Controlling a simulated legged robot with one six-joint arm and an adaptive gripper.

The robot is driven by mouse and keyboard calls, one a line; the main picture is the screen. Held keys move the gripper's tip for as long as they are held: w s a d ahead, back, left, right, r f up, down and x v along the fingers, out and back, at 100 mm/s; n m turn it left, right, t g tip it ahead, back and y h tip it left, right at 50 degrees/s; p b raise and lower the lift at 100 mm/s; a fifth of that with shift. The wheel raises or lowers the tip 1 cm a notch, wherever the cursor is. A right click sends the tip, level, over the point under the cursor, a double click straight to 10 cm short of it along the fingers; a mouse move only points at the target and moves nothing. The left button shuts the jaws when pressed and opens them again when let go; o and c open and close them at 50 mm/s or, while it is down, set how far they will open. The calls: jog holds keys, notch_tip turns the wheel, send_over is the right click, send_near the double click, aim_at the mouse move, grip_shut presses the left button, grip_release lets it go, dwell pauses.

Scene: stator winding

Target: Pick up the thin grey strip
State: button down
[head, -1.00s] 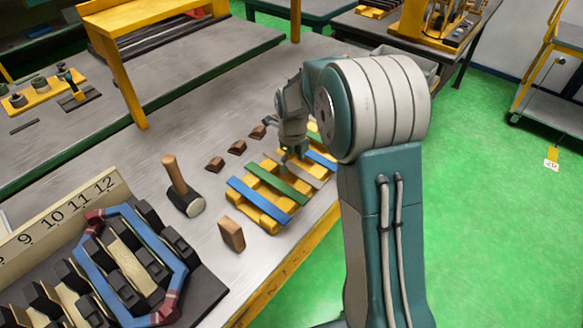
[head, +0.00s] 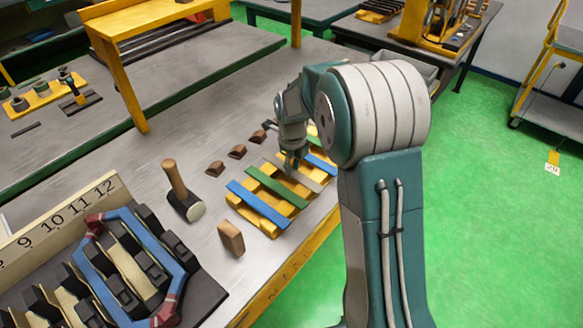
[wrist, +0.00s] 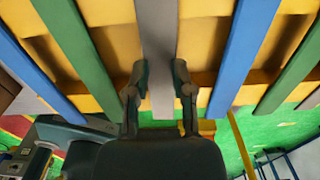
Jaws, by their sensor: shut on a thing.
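The thin grey strip (wrist: 157,35) lies across the yellow slatted rack between a green strip and a blue strip. In the wrist view my gripper (wrist: 159,85) has one finger on each side of the grey strip, shut on it. In the head view my gripper (head: 291,168) is down at the rack, and part of the grey strip (head: 306,181) shows beside it. The strip appears still level with its neighbours; I cannot tell any gap under it.
On the yellow rack (head: 238,204) lie blue strips (head: 258,204) and green strips (head: 277,187). A hammer (head: 181,193), a brown block (head: 231,238) and small brown wedges (head: 237,151) stand to the left. The stator (head: 130,270) with a blue coil is at lower left.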

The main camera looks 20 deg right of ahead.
notch_tip(320, 180, up, 2)
jog(key=shift+r, duration=0.15)
jog(key=s+d+r, duration=0.4)
jog(key=s+r, duration=0.6)
jog(key=s, duration=0.3)
jog(key=shift+s+d+r, duration=0.15)
jog(key=shift+s+d, duration=0.05)
jog(key=shift+c, duration=1.4)
grip_release()
